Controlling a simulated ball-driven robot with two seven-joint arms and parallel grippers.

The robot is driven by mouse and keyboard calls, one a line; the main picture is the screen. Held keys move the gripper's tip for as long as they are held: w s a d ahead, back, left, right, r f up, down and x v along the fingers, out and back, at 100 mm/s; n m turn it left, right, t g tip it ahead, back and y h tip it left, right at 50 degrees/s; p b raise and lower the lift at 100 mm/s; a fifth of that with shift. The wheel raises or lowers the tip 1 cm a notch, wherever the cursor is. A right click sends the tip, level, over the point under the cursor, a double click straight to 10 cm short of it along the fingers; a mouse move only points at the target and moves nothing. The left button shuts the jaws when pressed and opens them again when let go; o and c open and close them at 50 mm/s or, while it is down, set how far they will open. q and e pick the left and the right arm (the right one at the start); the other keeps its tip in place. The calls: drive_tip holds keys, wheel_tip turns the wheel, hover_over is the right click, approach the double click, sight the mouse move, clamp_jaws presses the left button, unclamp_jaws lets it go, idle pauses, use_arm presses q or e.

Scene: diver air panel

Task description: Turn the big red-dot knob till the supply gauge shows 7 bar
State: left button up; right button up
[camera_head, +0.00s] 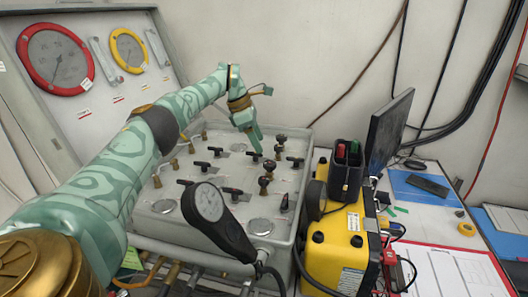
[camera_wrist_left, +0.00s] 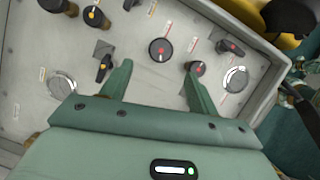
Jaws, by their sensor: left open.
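In the left wrist view a large round black knob with a red dot (camera_wrist_left: 160,49) stands on the grey panel (camera_wrist_left: 140,18). A smaller black red-dot knob (camera_wrist_left: 197,68) and a black T-handle with a red dot (camera_wrist_left: 230,47) stand to its right. My left gripper (camera_wrist_left: 156,72) is open, its fingers apart. The large knob shows just beyond the gap between the fingertips, not gripped. In the head view the left gripper (camera_head: 256,145) points down over the panel's knobs. A red-rimmed gauge (camera_head: 55,58) is on the back board; I cannot tell which gauge is the supply one. My right gripper is not in view.
A yellow-rimmed gauge (camera_head: 129,50) is on the back board. A black handheld gauge (camera_head: 209,203) stands up before the panel. A yellow case (camera_head: 335,255), a black holder (camera_head: 346,175) and a monitor (camera_head: 388,130) stand right of the panel. Several small handles crowd the panel top.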

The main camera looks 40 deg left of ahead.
use_arm(q)
drive_tip(key=p+v, duration=0.2)
drive_tip(key=v, duration=0.6)
drive_tip(key=shift+r, duration=0.35)
drive_tip(key=shift+a, duration=0.1)
